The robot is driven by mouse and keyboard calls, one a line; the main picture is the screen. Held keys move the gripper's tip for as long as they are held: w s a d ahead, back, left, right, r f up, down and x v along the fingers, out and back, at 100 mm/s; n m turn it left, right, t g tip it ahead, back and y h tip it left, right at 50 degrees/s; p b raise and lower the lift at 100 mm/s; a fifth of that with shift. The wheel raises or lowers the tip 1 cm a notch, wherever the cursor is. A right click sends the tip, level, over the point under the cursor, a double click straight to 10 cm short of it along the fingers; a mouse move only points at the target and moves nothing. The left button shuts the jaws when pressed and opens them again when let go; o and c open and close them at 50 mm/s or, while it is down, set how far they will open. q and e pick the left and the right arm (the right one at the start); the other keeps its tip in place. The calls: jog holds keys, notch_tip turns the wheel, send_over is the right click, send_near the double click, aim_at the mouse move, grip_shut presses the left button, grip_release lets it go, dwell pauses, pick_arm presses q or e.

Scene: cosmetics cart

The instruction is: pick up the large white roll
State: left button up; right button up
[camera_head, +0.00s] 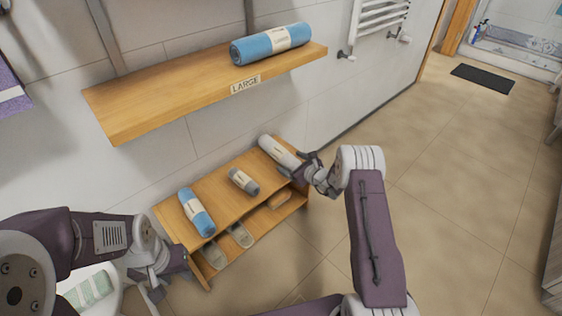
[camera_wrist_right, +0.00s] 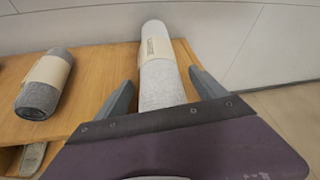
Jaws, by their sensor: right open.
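The large white roll (camera_head: 279,151) lies at the right end of the low wooden bench, with a beige band around it. In the right wrist view the white roll (camera_wrist_right: 160,82) lies between the two fingers of my right gripper (camera_wrist_right: 165,92). The right gripper (camera_head: 306,167) is open, its fingers on either side of the roll's near part; I cannot tell whether they touch it. My left gripper (camera_head: 160,277) is at the lower left, near the bench's left end, away from the roll; its jaw state is unclear.
A small grey roll (camera_head: 243,181) and a blue roll (camera_head: 197,212) lie on the bench (camera_head: 216,189). Slippers (camera_head: 240,235) are on its lower shelf. Above, a wall shelf (camera_head: 170,95) labelled LARGE holds a large blue roll (camera_head: 270,44).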

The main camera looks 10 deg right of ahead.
aim_at(289, 157)
jog(key=shift+w+a+f, duration=0.25)
jog(key=shift+w+f, duration=0.2)
jog(key=shift+w, duration=0.1)
jog(key=shift+w+r, duration=0.1)
jog(key=shift+w, duration=0.05)
pick_arm(q)
jog(key=shift+f, duration=0.45)
pick_arm(e)
jog(key=shift+r, duration=0.1)
